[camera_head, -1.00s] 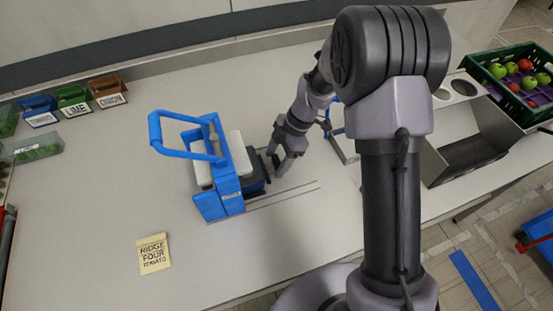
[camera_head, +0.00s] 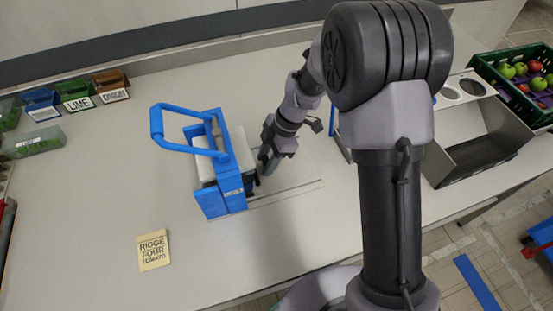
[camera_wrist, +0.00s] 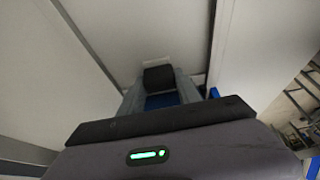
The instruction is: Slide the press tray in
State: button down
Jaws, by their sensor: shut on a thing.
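The blue press (camera_head: 222,172) stands on the worktop with its loop handle raised and white blocks in its frame. The press tray (camera_head: 251,184) is mostly hidden inside the press; only a small dark end shows at its right side. My gripper (camera_head: 266,163) is at that right side, pointing down, shut on the tray's end. In the wrist view my gripper (camera_wrist: 160,78) shows a dark pad with a blue patch below it; the grip itself is largely hidden.
Two thin rails (camera_head: 288,191) run right from the press along the bare worktop. A yellow note (camera_head: 153,250) lies in front. Labelled bins (camera_head: 75,95) stand at the back left. A metal chute (camera_head: 475,155) and a green crate of apples (camera_head: 515,75) are at the right.

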jog(key=c, duration=1.2)
grip_release()
jog(key=shift+a, duration=0.1)
jog(key=o, duration=0.4)
jog(key=shift+s+a, duration=0.1)
jog(key=shift+a, duration=0.05)
jog(key=shift+c, duration=0.2)
jog(key=p+v, duration=0.5)
jog(key=v, duration=1.2)
jog(key=shift+d+r, duration=0.2)
jog(key=shift+d, duration=0.05)
